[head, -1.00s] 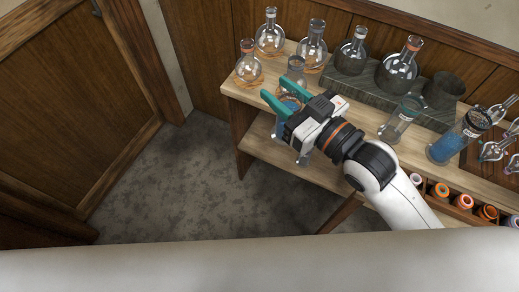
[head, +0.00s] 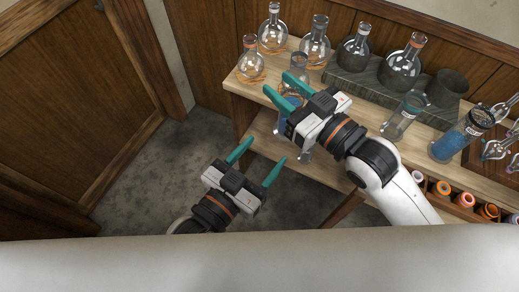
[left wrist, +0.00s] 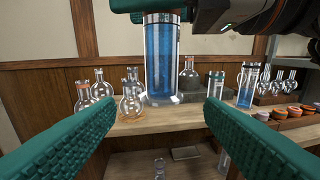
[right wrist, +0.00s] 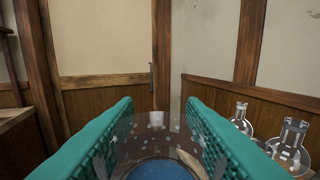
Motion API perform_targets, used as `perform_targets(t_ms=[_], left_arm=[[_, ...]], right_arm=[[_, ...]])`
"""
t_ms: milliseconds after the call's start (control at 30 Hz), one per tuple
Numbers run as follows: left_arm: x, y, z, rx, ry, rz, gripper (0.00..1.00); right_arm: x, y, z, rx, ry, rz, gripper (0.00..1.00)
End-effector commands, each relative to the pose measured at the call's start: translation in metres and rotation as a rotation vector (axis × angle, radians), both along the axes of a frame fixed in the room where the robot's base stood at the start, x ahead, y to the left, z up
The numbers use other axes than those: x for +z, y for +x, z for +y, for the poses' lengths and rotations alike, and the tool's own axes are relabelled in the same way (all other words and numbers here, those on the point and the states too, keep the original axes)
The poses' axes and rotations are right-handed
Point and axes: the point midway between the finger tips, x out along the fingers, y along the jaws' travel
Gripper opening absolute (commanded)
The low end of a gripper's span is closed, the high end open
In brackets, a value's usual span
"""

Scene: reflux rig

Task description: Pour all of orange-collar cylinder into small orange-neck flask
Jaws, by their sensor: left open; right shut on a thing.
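My right gripper (head: 281,84) is shut on a glass cylinder of blue liquid (left wrist: 160,58), held about upright near the shelf's front left edge. Its open mouth and blue liquid (right wrist: 160,169) show between the fingers in the right wrist view. The fingers cover its upper part, so I cannot make out its collar colour. The small orange-neck flask (head: 250,67) stands at the shelf's back left, beyond the right gripper and apart from the cylinder. My left gripper (head: 258,160) is open and empty, lower and in front of the shelf, facing the cylinder.
Clear round flasks (head: 272,37) stand near the small flask. A dark slab (head: 345,88) carries a larger orange-neck flask (head: 399,70) and a dark beaker (head: 445,89). Another blue-filled cylinder (head: 452,142) and a clear one (head: 399,124) stand right. Open floor (head: 150,180) lies left.

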Motion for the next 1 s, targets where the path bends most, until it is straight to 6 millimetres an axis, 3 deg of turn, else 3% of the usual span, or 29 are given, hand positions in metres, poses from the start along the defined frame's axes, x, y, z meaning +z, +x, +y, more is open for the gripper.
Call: perform_targets(t_ms=[100,200,367,800,1000], left_arm=[[0.024,-0.006,0.000,-0.008,-0.030,-0.032,0.63],[0.032,-0.006,-0.001,-0.011,-0.041,-0.044,0.63],[0.033,0.007,-0.011,-0.010,-0.044,-0.047,0.63],[0.033,0.069,-0.061,-0.011,-0.042,-0.047,0.63],[0.032,0.083,-0.072,-0.011,-0.041,-0.045,0.63]], right_arm=[[0.000,0.000,0.000,0.000,0.001,-0.002,0.00],[0.000,0.000,0.000,0.000,0.001,-0.002,0.00],[0.000,0.000,0.000,0.000,0.001,-0.002,0.00],[0.001,0.000,0.000,0.000,0.001,-0.002,0.00],[0.001,0.000,0.000,0.000,0.001,-0.002,0.00]])
